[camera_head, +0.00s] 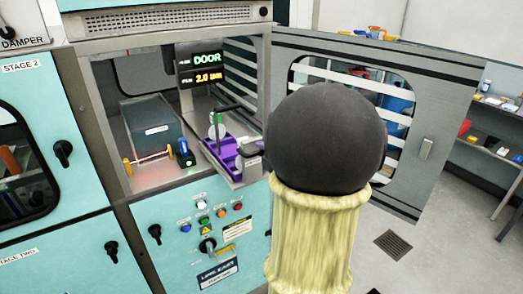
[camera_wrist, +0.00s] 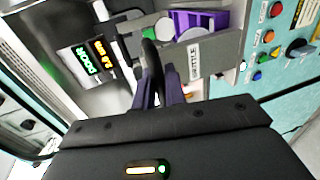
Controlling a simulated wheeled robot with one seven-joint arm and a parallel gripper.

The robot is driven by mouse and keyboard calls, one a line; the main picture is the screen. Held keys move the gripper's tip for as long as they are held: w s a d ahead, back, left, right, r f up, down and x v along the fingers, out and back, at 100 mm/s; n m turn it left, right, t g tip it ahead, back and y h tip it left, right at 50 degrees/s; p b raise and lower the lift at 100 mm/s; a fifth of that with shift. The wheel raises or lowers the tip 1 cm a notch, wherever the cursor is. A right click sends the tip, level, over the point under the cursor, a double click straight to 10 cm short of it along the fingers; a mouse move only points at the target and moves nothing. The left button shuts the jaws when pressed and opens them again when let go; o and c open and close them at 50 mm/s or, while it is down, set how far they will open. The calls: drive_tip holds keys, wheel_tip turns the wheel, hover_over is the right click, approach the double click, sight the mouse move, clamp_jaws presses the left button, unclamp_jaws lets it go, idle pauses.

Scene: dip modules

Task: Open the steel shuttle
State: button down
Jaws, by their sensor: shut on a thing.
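The steel shuttle (camera_head: 236,180) is a grey tray with a purple insert (camera_head: 222,150), at the right of the lit chamber, its labelled near end at the front sill. In the wrist view its SHUTTLE front plate (camera_wrist: 200,52) shows up close, with the purple insert (camera_wrist: 215,18) and a white round piece behind it. My gripper (camera_wrist: 158,80) is shut on the dark upright handle (camera_wrist: 149,56) beside this plate.
The windowed chamber door (camera_head: 430,115) stands swung open to the right. A grey block (camera_head: 152,130) and a blue cylinder (camera_head: 184,153) stand inside at left. A display (camera_head: 202,66) reads DOOR. Buttons (camera_head: 222,213) sit below the sill. A shelf (camera_head: 490,140) stands at far right.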

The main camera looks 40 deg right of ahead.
drive_tip(key=c, duration=1.6)
unclamp_jaws()
drive_tip(key=shift+o, duration=0.2)
drive_tip(key=b+v, duration=0.2)
drive_tip(key=v, duration=1.5)
drive_tip(key=shift+s, duration=0.2)
